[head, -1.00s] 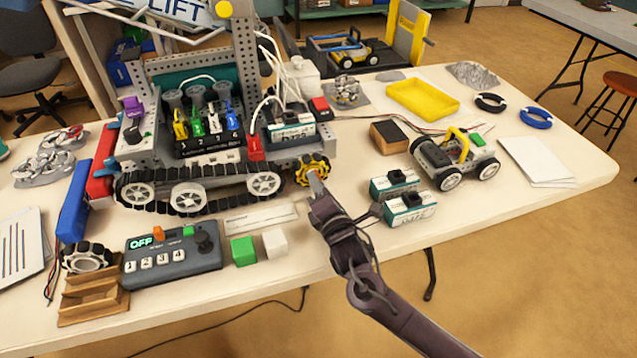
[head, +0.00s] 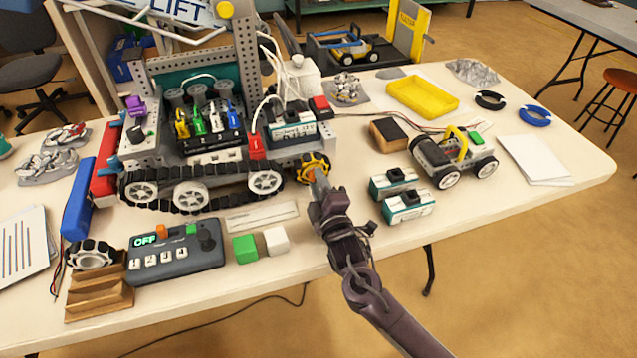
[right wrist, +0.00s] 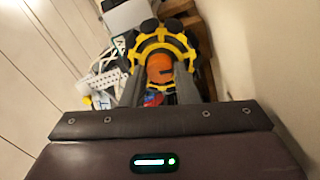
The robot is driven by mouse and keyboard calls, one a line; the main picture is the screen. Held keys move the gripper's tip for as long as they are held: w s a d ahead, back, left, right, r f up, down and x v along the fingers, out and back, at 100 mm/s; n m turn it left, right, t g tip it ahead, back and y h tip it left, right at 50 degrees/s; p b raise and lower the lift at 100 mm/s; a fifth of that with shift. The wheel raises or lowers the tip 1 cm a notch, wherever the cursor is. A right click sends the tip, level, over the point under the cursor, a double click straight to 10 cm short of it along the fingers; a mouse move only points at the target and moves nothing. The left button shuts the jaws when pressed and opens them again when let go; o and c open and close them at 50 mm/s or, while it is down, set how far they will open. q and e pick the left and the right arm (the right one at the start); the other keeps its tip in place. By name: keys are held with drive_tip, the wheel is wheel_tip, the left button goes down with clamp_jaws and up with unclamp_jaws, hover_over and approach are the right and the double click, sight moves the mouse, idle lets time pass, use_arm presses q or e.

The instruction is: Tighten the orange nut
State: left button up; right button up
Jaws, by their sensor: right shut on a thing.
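The orange nut (right wrist: 159,68) sits at the hub of a yellow wheel with black rollers (right wrist: 183,40), seen in the right wrist view. In the head view the yellow wheel (head: 314,161) is at the right end of the tracked robot (head: 190,185). My right gripper (right wrist: 160,82) has its two fingers on either side of the nut and is shut on it. In the head view my right gripper (head: 318,178) reaches the wheel from the front, and its fingers hide most of the nut. My left gripper is not in view.
A grey control box (head: 175,252) reading OFF, a green cube (head: 244,248) and a white cube (head: 276,240) lie left of my right arm. Battery packs (head: 407,207) and a small wheeled car (head: 453,157) stand to its right. White paper (head: 545,160) lies farther right.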

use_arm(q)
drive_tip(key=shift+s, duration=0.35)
use_arm(e)
drive_tip(key=shift+f+m, duration=0.1)
drive_tip(key=shift+m, duration=0.2)
drive_tip(key=o, duration=1)
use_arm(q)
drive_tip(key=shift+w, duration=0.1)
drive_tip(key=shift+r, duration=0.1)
use_arm(e)
drive_tip(key=shift+s+d, duration=0.1)
drive_tip(key=shift+d, duration=0.05)
